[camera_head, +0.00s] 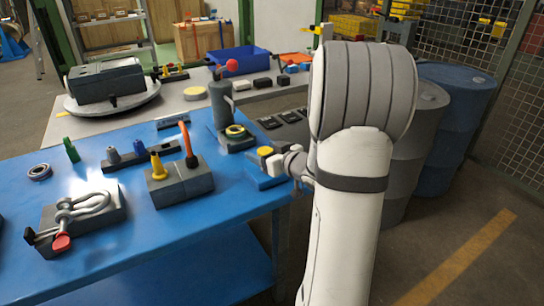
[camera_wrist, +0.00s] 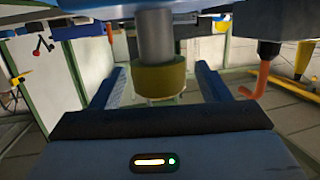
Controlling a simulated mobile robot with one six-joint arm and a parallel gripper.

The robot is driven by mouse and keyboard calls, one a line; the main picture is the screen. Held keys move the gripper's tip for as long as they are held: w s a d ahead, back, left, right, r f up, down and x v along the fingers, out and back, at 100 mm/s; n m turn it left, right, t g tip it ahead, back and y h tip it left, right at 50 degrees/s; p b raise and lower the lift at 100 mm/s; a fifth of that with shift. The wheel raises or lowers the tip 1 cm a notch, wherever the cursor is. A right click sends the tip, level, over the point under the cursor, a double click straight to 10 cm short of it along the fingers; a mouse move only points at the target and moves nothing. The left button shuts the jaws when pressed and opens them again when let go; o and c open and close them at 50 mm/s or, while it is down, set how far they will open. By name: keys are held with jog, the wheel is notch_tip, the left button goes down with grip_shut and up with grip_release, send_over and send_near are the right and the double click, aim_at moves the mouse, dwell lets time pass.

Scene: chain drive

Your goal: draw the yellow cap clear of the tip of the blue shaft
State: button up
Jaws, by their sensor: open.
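In the wrist view a yellow cap (camera_wrist: 160,79) sits on the end of a shaft (camera_wrist: 154,35). The shaft looks grey here rather than blue and comes in from the top of the picture. My gripper (camera_wrist: 161,88) is open, with one blue finger left of the cap and the other right of it. A gap shows on each side, so neither finger touches the cap. In the head view my gripper (camera_head: 264,175) is at the right end of the blue bench, partly hidden by my arm. I cannot tell the cap and its shaft apart there with certainty.
An orange hook (camera_wrist: 257,82) shows right of my right finger. On the blue bench (camera_head: 110,255) stand a grey block (camera_head: 183,186) with a yellow cone, a block with a shackle (camera_head: 85,205) and a dark post (camera_head: 221,101).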

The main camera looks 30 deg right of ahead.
aim_at(261, 148)
jog(key=shift+x, duration=0.8)
jog(key=shift+c, duration=0.4)
jog(key=c, duration=1)
jog(key=shift+r+p, duration=3.45)
jog(key=shift+r, duration=0.7)
